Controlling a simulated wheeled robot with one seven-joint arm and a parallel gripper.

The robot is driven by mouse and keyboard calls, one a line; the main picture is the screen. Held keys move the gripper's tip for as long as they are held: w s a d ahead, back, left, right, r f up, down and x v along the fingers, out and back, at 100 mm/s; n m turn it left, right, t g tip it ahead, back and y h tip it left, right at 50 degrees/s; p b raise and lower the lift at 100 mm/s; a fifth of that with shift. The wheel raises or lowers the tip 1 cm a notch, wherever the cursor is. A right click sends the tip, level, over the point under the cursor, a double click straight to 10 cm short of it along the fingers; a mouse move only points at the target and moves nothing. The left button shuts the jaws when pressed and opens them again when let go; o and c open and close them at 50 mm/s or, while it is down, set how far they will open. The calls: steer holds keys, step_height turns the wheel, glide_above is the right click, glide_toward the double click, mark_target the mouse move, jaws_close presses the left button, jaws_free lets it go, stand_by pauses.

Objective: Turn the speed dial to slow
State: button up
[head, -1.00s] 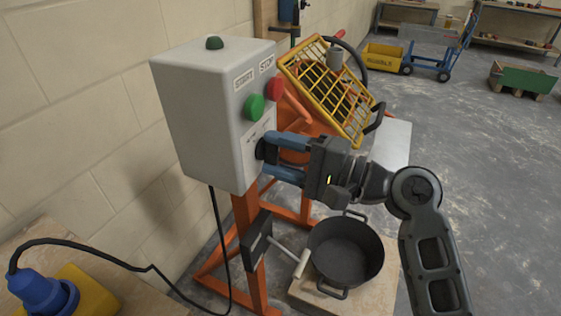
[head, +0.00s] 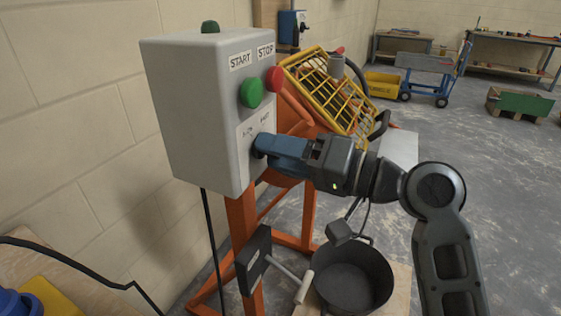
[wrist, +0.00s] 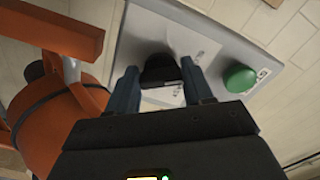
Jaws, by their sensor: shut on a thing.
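The grey control box (head: 205,120) hangs on an orange frame, with a green START button (head: 251,93) and a red STOP button (head: 275,79). Below them is a pale dial label (head: 247,132) with small lettering, hard to read. The black speed dial (wrist: 160,72) sits between my two blue fingers in the wrist view. In the head view only a dark edge of it shows behind the fingertips. My gripper (head: 266,149) is shut on the dial, coming from the right. I cannot tell where the dial points; the fingers hide part of the label.
A yellow mesh guard (head: 325,88) stands right of the box, above my gripper. A black tub (head: 352,280) on a board and a handled black bracket (head: 254,260) are below. The orange drum (wrist: 60,125) is close on the wrist view's left. Open floor lies right.

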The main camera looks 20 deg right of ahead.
steer(key=shift+f, duration=0.15)
stand_by(0.4)
steer(key=o, duration=1)
steer(key=shift+o, duration=0.2)
steer(key=v, duration=0.7)
steer(key=shift+s+d+b, duration=0.25)
steer(key=shift+s+b, duration=0.05)
steer(key=shift+b, duration=0.05)
